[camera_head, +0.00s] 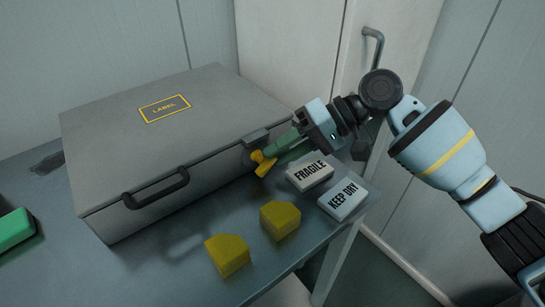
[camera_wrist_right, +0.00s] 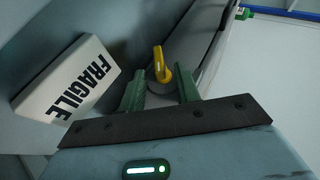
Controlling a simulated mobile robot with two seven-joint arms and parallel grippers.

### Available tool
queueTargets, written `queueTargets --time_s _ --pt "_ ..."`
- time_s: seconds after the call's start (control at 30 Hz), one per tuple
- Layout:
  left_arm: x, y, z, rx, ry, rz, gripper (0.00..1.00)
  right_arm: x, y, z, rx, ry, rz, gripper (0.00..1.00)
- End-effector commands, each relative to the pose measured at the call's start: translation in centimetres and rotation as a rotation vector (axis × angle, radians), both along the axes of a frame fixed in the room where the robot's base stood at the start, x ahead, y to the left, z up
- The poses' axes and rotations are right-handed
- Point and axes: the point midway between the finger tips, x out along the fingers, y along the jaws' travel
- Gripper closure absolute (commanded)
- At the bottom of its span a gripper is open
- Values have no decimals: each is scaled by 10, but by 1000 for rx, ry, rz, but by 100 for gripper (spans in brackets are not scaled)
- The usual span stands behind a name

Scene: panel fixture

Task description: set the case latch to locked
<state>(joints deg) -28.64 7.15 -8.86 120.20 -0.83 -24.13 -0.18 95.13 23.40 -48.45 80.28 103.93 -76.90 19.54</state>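A closed grey case (camera_head: 150,140) lies on the table, with a black handle (camera_head: 157,189) on its front. The case latch (camera_head: 262,163) is a small yellow lever on a round mount at the right end of the case front. It also shows in the wrist view (camera_wrist_right: 160,64), its lever tilted slightly. My right gripper (camera_head: 284,150) has green fingers and is at the latch. In the wrist view its fingers (camera_wrist_right: 161,82) are apart, with the latch just beyond and between the tips. I cannot tell whether they touch it. My left gripper is out of view.
A FRAGILE block (camera_head: 309,175) and a KEEP DRY block (camera_head: 343,200) lie right of the case. Two yellow blocks (camera_head: 228,255) (camera_head: 281,219) sit before it. A green block (camera_head: 14,229) is at the left. The table's (camera_head: 185,285) front edge is near.

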Motion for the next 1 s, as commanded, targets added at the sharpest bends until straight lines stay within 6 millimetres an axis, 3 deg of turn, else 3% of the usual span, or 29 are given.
queueTargets --time_s 0.2,0.53,0.8,1.0 --pt "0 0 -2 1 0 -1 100 -3 18 -11 1 0 0 67" --pt "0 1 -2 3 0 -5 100 -3 21 -14 0 0 -1 67" --pt "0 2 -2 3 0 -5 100 -3 21 -13 0 0 -1 100" --pt "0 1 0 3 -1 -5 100 -3 21 -13 -2 -2 -1 100"
